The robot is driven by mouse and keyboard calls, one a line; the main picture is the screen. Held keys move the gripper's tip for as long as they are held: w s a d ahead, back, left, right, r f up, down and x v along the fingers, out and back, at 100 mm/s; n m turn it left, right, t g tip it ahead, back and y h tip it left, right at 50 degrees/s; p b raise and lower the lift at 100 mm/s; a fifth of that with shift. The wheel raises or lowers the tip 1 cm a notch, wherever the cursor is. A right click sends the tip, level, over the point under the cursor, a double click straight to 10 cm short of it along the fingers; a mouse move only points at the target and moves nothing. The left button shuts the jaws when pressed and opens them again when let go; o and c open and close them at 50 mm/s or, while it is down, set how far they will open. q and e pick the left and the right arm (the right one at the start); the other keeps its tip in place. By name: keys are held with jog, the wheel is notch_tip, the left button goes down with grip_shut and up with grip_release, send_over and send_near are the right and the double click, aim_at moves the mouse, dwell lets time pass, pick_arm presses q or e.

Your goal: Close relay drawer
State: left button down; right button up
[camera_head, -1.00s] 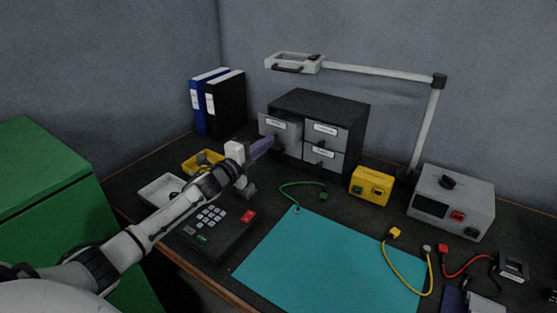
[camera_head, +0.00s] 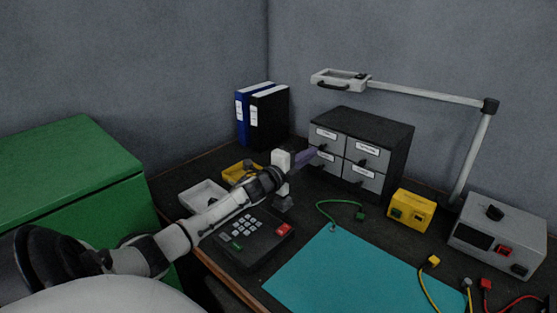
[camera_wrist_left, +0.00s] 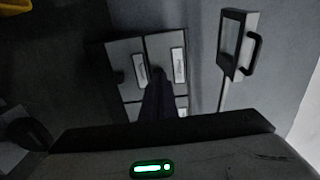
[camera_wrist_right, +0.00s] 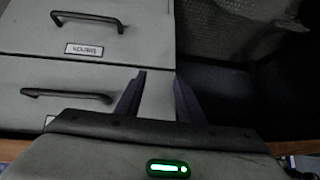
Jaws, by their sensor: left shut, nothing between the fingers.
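A dark cabinet (camera_head: 395,152) with grey labelled drawers stands at the back of the bench. The labels are too small to read, so I cannot tell by name which is the relay drawer. Its upper left drawer (camera_head: 324,143) looks flush with the other fronts. My left gripper (camera_head: 309,156) is shut and empty, its purple fingers just in front of the left drawers; I cannot tell if they touch. In the left wrist view the shut fingers (camera_wrist_left: 158,98) overlap the drawer fronts. My right gripper (camera_wrist_right: 158,82) is open and empty, above pale drawer fronts (camera_wrist_right: 60,75) with dark handles.
Blue and black binders (camera_head: 269,120) stand left of the cabinet. A yellow box (camera_head: 411,210), a grey instrument (camera_head: 497,237) and a lamp arm (camera_head: 425,92) are to its right. A keypad unit (camera_head: 247,245) and white tray (camera_head: 203,194) lie near my left arm.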

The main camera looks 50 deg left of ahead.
pick_arm(q)
jog(key=s+d, duration=0.2)
jog(key=s, duration=0.9)
jog(key=shift+s, duration=0.1)
